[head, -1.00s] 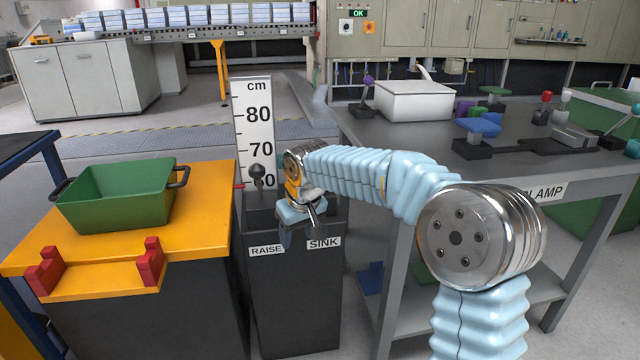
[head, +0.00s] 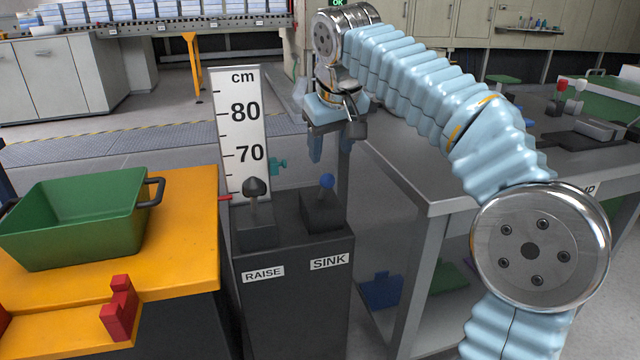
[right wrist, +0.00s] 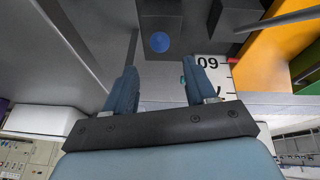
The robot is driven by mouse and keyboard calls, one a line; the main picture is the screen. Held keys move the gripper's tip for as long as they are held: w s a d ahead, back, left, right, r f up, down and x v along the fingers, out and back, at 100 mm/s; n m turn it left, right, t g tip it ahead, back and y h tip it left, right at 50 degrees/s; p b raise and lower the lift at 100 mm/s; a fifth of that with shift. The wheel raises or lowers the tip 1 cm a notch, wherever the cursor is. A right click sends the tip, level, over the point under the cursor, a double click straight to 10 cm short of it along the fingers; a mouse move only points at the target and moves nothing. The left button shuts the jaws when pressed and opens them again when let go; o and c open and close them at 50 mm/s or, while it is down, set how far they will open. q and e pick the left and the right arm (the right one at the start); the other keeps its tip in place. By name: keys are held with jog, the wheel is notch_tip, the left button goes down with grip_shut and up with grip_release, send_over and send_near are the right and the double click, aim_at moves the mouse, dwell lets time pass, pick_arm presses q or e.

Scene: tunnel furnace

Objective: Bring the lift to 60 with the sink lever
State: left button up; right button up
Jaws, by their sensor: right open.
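The sink lever has a blue knob (head: 327,181) and stands upright on the dark pedestal above the SINK label (head: 329,262). The knob also shows in the right wrist view (right wrist: 159,42). My right gripper (head: 330,150) is open and empty above the knob, apart from it. The white cm scale (head: 240,130) shows 80 and 70. The red pointer (head: 225,197) sits below 70, about one step down. The right wrist view shows the 60 numeral (right wrist: 208,62) upside down. The lift is the yellow platform (head: 190,240). My left gripper is out of view.
The raise lever with a black knob (head: 254,186) stands left of the sink lever. A green bin (head: 75,225) sits on the yellow platform, with red blocks (head: 120,308) at its front. A grey workbench (head: 430,190) stands close on the right.

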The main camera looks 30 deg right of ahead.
aim_at(327, 178)
jog(key=b+x, duration=0.3)
jog(key=x, duration=0.9)
jog(key=shift+d+f+b, duration=0.1)
jog(key=shift+f+b, duration=0.2)
jog(key=shift+b, duration=0.05)
jog(key=shift+c, duration=0.4)
grip_shut()
